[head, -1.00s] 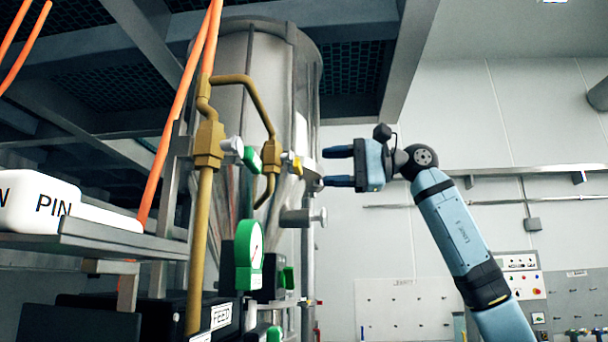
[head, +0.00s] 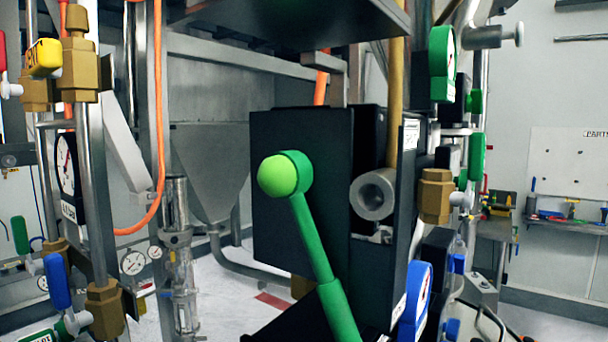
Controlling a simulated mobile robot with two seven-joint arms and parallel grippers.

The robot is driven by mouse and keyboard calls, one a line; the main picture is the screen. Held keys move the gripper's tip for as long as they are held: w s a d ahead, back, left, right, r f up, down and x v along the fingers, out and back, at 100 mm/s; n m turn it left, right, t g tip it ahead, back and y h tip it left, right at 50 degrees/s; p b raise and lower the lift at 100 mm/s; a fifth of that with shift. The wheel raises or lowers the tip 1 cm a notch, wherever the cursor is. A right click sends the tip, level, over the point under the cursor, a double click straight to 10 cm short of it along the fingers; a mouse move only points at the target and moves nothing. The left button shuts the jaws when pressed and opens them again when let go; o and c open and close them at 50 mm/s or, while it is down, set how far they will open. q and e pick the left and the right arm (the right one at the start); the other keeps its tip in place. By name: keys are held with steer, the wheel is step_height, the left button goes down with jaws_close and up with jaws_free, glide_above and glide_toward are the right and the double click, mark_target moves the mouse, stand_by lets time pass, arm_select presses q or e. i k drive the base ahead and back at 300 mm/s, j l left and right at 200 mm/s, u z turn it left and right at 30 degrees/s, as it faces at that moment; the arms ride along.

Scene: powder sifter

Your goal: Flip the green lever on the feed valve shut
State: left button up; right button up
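A large green lever (head: 311,236) with a round light-green knob (head: 278,175) stands in the middle foreground of the head view. It leans up and to the left, and its lower end runs out of the bottom edge. A smaller green handle (head: 477,157) hangs upright at the right, near a brass valve body (head: 436,196). Another green handle (head: 20,236) is at the far left. I cannot read a feed label here, so I cannot tell which handle belongs to the feed valve. Neither of my grippers is in view.
A black box (head: 300,200) stands behind the large lever. A green gauge (head: 443,62) and a blue gauge (head: 414,300) are at the right. Pipes and valves with a yellow handle (head: 44,58) and a blue handle (head: 57,281) crowd the left. Open floor (head: 235,300) shows between.

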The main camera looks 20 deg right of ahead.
mark_target(284, 175)
steer(key=k+l, duration=0.8)
steer(key=l, duration=0.15)
